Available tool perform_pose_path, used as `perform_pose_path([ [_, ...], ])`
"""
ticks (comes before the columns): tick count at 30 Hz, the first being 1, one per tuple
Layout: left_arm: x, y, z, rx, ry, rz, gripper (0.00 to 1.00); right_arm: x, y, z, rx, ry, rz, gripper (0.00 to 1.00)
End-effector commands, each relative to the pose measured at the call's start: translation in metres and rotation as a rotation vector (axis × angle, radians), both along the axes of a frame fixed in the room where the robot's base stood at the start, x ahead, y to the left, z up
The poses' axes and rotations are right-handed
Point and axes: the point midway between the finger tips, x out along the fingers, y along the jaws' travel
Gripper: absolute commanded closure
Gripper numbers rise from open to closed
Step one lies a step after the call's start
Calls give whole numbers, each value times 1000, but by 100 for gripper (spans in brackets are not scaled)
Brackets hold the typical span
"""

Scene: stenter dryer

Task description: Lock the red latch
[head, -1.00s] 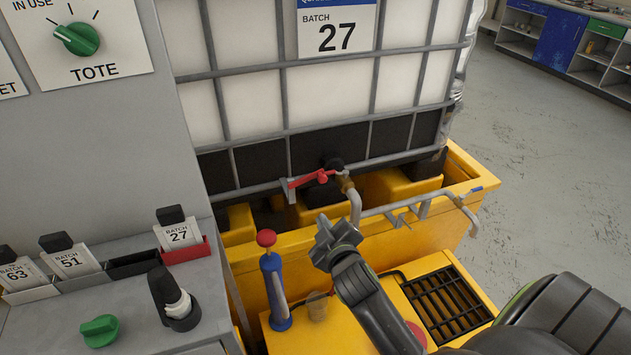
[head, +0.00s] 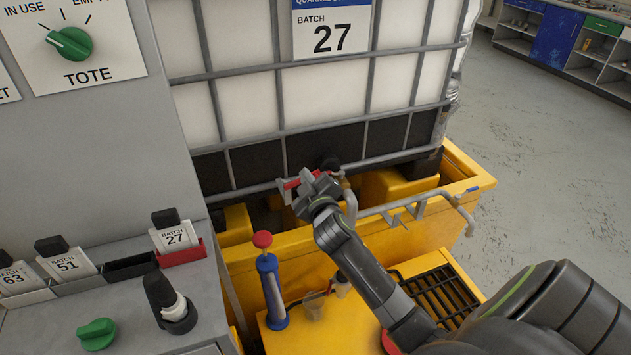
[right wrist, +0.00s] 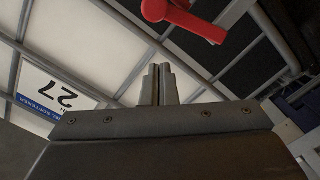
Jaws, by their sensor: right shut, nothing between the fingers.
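The red latch (head: 292,183) is on the valve at the lower front of the caged white tote, in front of its dark lower band. In the head view my right gripper (head: 318,183) covers part of it. In the right wrist view the red latch (right wrist: 185,15) is at the top, beyond and a little right of the fingertips. My right gripper (right wrist: 160,72) is shut and empty, and a gap shows between it and the latch in that view. My left gripper is not in view.
A grey pipe (head: 405,207) runs right from the valve above the yellow bund (head: 440,225). A blue cylinder with a red knob (head: 272,290) stands below. A grey console (head: 110,290) with card slots and a green knob is at left.

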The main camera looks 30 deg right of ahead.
Motion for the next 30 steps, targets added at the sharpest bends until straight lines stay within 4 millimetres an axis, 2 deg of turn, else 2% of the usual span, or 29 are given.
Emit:
perform_pose_path([
  [1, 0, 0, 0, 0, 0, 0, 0, -3, -8, -11, -5, 11, -3, 100],
  [6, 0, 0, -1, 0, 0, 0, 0, -2, -20, -23, -3, 8, -2, 100],
  [20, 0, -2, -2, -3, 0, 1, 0, -3, -24, -28, 2, 6, 0, 100],
  [30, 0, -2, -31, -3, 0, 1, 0, -5, -32, -45, 198, -42, -1, 100],
])
